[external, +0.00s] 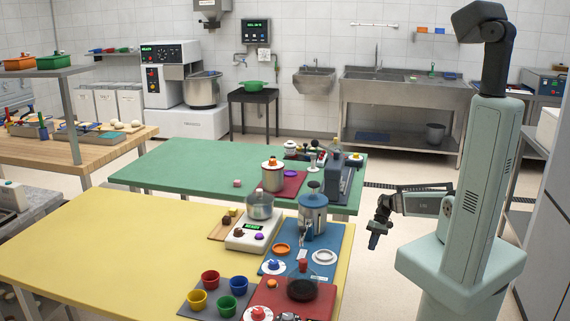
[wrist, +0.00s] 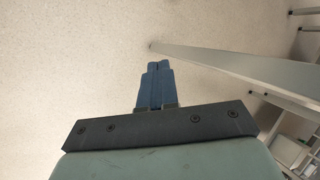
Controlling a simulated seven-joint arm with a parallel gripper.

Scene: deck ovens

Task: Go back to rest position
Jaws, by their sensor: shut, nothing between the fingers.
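My gripper (external: 375,238) hangs in free air to the right of the yellow and green tables in the external view, pointing down. It is at about the height of the table tops and apart from them. In the wrist view my gripper (wrist: 158,66) shows its two blue fingers pressed together with nothing between them.
The yellow table (external: 90,245) carries a scale (external: 250,236), a blue pot (external: 312,212) and several coloured cups. The green table (external: 170,163) stands behind it. A grey metal bar (wrist: 230,68) crosses the wrist view at right. Open floor (external: 385,275) lies around my gripper.

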